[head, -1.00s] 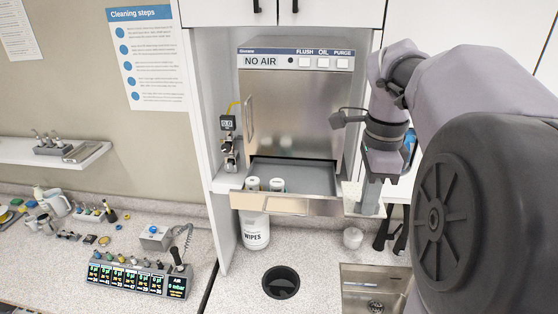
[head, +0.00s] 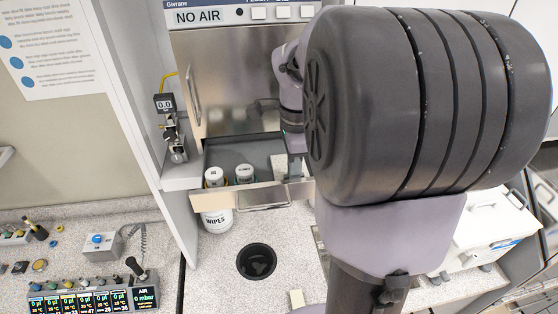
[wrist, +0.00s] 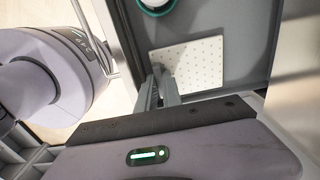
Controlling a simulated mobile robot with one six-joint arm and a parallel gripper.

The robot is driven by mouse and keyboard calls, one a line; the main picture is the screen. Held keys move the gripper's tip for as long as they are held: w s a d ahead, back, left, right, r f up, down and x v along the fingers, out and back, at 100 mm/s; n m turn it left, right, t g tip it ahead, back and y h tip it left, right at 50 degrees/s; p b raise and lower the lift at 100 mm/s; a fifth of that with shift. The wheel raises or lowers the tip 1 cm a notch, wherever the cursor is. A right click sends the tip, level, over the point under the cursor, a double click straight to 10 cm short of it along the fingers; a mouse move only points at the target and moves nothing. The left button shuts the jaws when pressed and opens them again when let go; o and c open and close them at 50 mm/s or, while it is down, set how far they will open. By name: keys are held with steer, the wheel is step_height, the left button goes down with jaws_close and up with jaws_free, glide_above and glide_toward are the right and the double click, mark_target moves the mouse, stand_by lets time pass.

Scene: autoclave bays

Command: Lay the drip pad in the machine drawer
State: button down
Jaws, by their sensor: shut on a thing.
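The drip pad (wrist: 188,63) is a white square sheet with small holes. In the wrist view my gripper (wrist: 162,85) is shut on its left edge. The pad is within the open machine drawer's (wrist: 228,45) outline; I cannot tell whether it touches the floor. In the head view the drawer (head: 262,197) is pulled out below the machine. My gripper (head: 294,170) is at its right part, with a pale bit of the pad (head: 279,164) showing; my arm hides the rest.
Two white-capped containers (head: 214,177) (head: 244,173) stand in the drawer's left part. A wipes tub (head: 217,220) is below the drawer. A gauge on a fitting (head: 165,103) is to the left. A round dark opening (head: 257,261) is in the counter.

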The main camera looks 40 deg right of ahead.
steer(key=shift+w+f, duration=0.15)
steer(key=shift+w, duration=0.05)
steer(key=shift+s+f, duration=0.1)
steer(key=shift+s, duration=0.15)
steer(key=c, duration=1.8)
jaws_free()
steer(key=shift+w, duration=0.2)
